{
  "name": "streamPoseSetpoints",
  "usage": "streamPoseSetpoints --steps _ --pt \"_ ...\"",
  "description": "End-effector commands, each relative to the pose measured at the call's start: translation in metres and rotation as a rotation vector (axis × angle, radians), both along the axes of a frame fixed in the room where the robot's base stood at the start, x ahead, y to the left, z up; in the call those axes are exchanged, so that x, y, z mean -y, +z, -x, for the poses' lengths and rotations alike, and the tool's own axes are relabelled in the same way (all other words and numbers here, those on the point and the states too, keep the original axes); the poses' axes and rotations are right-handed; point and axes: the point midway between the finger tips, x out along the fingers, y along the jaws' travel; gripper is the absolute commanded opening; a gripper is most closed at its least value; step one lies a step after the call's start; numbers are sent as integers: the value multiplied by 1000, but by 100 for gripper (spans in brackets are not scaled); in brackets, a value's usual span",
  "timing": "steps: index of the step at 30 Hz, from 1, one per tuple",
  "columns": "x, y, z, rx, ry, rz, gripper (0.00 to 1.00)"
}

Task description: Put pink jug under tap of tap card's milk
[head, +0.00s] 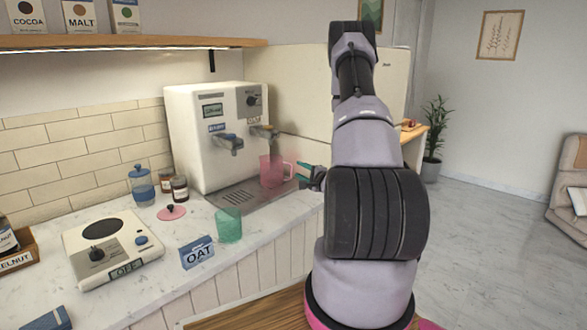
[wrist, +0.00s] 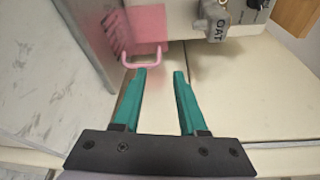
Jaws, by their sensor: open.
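The pink jug (head: 271,172) stands upright on the drip tray (head: 232,203), below the right tap (head: 263,131) of the white dispenser (head: 200,110). Its handle faces my gripper. A card (head: 197,253) on the counter reads OAT. The label at the right tap also reads OAT in the wrist view (wrist: 214,28). The left tap (head: 228,143) has a blue label. My gripper (head: 304,172) is open and empty just right of the jug. In the wrist view (wrist: 160,74), the fingertips are short of the jug's pink handle (wrist: 145,62), apparently apart from it.
A green jug (head: 229,226) stands at the tray's front edge. The counter's edge is near my arm. Open floor lies right.

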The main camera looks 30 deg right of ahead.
Motion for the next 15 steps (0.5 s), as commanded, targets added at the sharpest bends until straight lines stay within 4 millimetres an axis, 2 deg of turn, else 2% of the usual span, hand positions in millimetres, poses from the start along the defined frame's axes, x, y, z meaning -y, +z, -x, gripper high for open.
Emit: streamPoseSetpoints --steps 3,7,9,11,14,15 --pt "2 1 19 -2 -3 -3 41" --pt "1 3 31 0 2 -2 41" --pt "-4 10 31 8 23 -7 41" --pt "-16 23 28 20 73 -20 41" --pt "-57 63 20 43 231 -57 41" --pt "-79 82 19 47 315 -73 41"
